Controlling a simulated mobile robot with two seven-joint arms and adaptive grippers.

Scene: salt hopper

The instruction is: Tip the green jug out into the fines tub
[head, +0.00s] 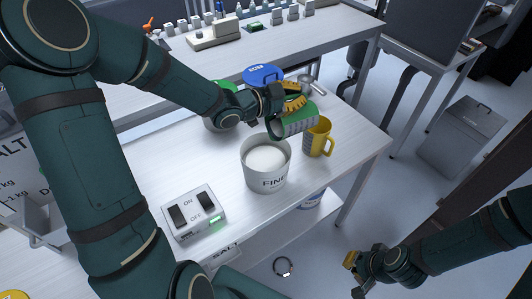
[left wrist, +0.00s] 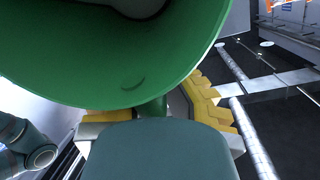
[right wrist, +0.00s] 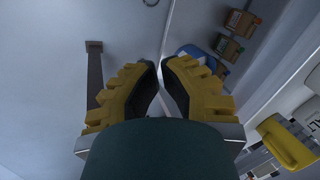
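The green jug (head: 297,123) is tilted nearly onto its side above the back right rim of the fines tub. Its dark rim end is at the left, towards the tub. My left gripper (head: 291,97) is shut on the jug's handle; the jug's green wall (left wrist: 120,75) fills much of the left wrist view. The fines tub (head: 267,182) is white, stands upright on the bench and holds white material. No falling stream is clear, and the jug's contents are hidden. My right gripper (head: 356,273) is empty, low at the right, its fingers (right wrist: 160,75) apart.
A yellow jug (head: 318,138) stands just right of the tub. A switch box (head: 193,212) marked ON and OFF is at the front left. A blue lid (head: 262,75), a green lid and a metal scoop (head: 311,83) are behind. The bench is clear between switch box and tub.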

